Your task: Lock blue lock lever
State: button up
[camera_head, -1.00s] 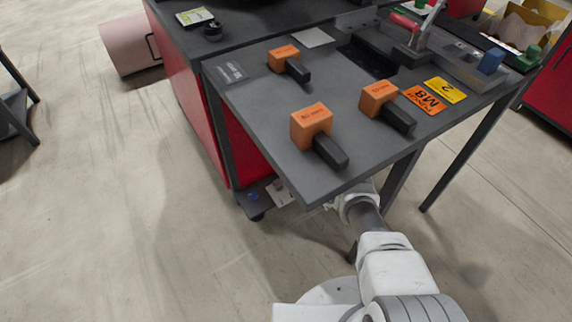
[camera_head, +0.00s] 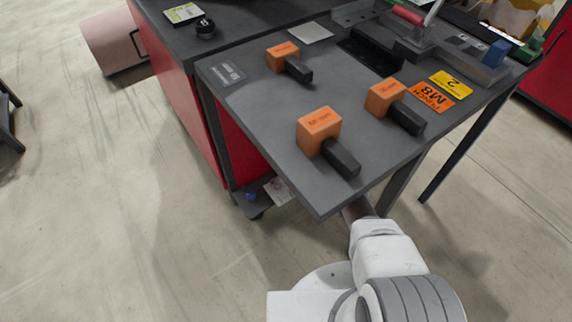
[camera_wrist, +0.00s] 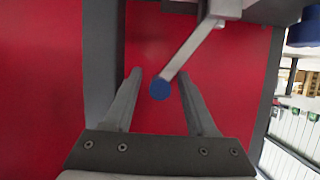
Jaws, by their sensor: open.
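In the wrist view, the blue lock lever shows as a pale metal bar (camera_wrist: 192,50) slanting down to a round blue tip (camera_wrist: 159,89). My gripper (camera_wrist: 160,76) is open, with one finger on either side of the blue tip in the picture. I see no finger touching it, and I cannot tell how deep the tip sits between them. In the head view my gripper is hidden below the table, and a small blue spot (camera_head: 250,196) shows low by the table's leg; I cannot tell whether it is the lever.
A grey table top (camera_head: 250,115) overhangs my arm. It carries orange blocks with dark handles, such as the front one (camera_head: 318,128), and a blue block (camera_head: 497,53). Red panels (camera_wrist: 40,90) and a dark post (camera_wrist: 100,50) stand close to my gripper.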

grip_shut()
jog(key=shift+w+d, duration=0.1)
jog(key=shift+d, duration=0.05)
dwell(1.2)
